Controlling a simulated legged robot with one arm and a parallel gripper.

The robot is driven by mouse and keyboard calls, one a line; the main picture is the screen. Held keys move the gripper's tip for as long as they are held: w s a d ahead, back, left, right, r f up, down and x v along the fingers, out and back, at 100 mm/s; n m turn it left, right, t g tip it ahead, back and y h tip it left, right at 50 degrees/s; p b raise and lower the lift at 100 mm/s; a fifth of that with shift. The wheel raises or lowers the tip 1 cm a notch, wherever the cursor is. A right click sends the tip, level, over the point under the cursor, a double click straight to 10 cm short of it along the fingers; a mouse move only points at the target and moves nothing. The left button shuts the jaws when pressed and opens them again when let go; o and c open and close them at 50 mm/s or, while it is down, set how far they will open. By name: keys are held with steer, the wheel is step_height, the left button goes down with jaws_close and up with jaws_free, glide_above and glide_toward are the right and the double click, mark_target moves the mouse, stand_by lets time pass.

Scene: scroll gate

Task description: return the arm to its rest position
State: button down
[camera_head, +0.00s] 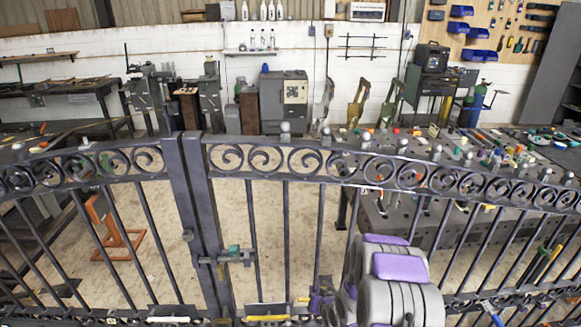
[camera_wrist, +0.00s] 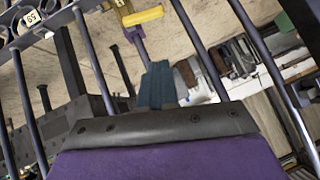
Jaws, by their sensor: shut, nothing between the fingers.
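My arm (camera_head: 413,300), grey with purple pads, is folded low at the bottom right of centre in the head view, in front of the gate. My gripper (camera_wrist: 157,68) shows in the wrist view as teal fingers, shut and empty, beyond a dark palm and purple casing. The dark scroll gate (camera_head: 190,215) crosses the head view, its two upright edge posts side by side. A latch (camera_head: 228,257) with a teal part sits on these posts. Gate bars (camera_wrist: 92,62) also pass behind my fingers in the wrist view; contact cannot be told.
A yellow bar (camera_head: 265,317) lies low at the gate's foot. Beyond the gate are an orange stand (camera_head: 117,228), a cluttered metal workbench (camera_head: 400,215) at the right and grey machines (camera_head: 284,100) along the wall. Pale floor is clear behind the gate's middle.

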steer(key=s+d+r+n+g+h, duration=0.1)
steer(key=s+r+g, duration=0.2)
steer(key=s+r, duration=0.55)
steer(key=s+d+r+g+h, duration=0.15)
steer(key=s+r, duration=0.45)
steer(key=r, duration=0.6)
steer(key=s+r+g, duration=0.2)
steer(key=s+r, duration=0.2)
steer(key=s, duration=0.6)
steer(key=s+r+g, duration=0.2)
steer(key=s+r, duration=0.3)
steer(key=s, duration=0.4)
steer(key=s+r+g, duration=0.2)
steer(key=s+r, duration=0.2)
steer(key=s, duration=0.6)
steer(key=shift+s+a+r, duration=0.3)
steer(key=shift+a, duration=0.15)
